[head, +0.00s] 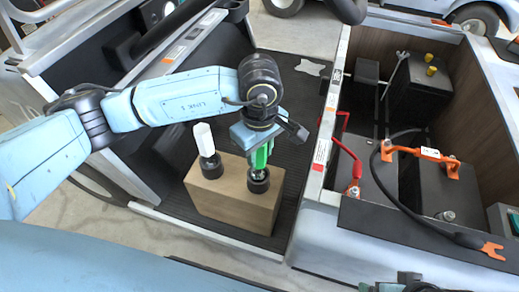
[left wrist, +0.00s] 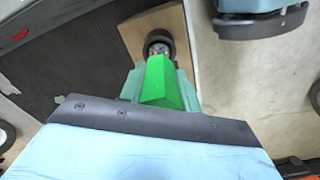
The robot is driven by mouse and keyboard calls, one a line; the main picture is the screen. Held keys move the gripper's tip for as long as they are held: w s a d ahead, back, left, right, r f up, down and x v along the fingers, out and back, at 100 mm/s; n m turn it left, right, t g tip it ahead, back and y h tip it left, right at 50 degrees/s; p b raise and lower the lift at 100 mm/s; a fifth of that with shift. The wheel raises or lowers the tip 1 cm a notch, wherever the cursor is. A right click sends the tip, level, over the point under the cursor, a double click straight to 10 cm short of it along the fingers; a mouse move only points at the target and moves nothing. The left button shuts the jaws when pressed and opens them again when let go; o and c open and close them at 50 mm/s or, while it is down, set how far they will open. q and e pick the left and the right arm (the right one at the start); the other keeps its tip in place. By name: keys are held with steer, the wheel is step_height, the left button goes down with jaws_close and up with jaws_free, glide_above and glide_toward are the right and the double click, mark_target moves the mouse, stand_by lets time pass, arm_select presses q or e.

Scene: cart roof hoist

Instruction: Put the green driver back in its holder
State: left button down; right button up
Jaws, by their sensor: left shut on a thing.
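The green driver (head: 260,156) is upright in my left gripper (head: 262,146), which is shut on its handle. Its lower end is at the round black holder (head: 258,184) on the right of the wooden block (head: 232,208). The left wrist view shows the green handle (left wrist: 163,85) between the fingers, pointing at the black ring (left wrist: 159,38). I cannot tell how deep the tip sits in the ring. A white-handled driver (head: 203,138) stands in the left black holder (head: 210,167). A part at the bottom edge may be my right gripper (head: 405,283); its jaws cannot be made out.
The block stands on the ribbed dark cart floor (head: 160,165). To the right is an open bay with batteries (head: 375,195), a red cable (head: 345,150), a black cable (head: 410,215) and an orange bracket (head: 425,157). The bay's pale wall (head: 325,130) rises beside the block.

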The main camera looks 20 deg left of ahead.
arm_select(q)
steer(key=shift+f+b, duration=0.4)
steer(key=shift+f, duration=0.15)
steer(key=c, duration=0.9)
jaws_free()
steer(key=shift+r, duration=0.15)
step_height(320, 180, up, 13)
steer(key=p, duration=0.4)
steer(key=shift+r+p, duration=0.15)
steer(key=shift+p, duration=0.15)
